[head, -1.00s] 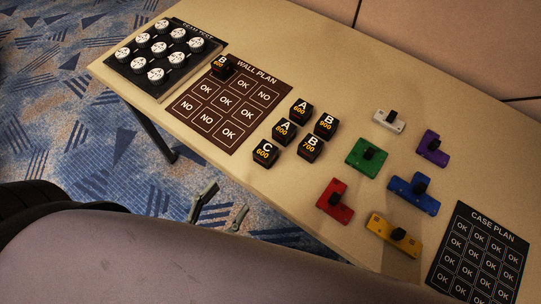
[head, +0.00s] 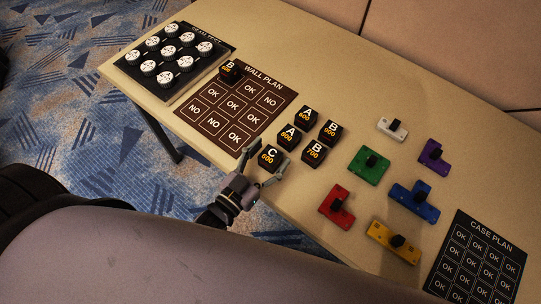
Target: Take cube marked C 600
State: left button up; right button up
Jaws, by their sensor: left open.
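The black cube marked C 600 (head: 269,157) sits on the table near its front edge, its label facing up. My left gripper (head: 263,165) is open, with one finger at the cube's left side and the other at its right front. I cannot tell whether the fingers touch the cube. My right gripper is not in view.
Coloured blocks, such as the red one (head: 336,204), lie right.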

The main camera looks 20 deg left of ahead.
pick_arm(q)
jog(key=shift+w+d, duration=0.15)
jog(key=shift+w, duration=0.3)
jog(key=c, duration=1.3)
jog(key=shift+r, duration=0.1)
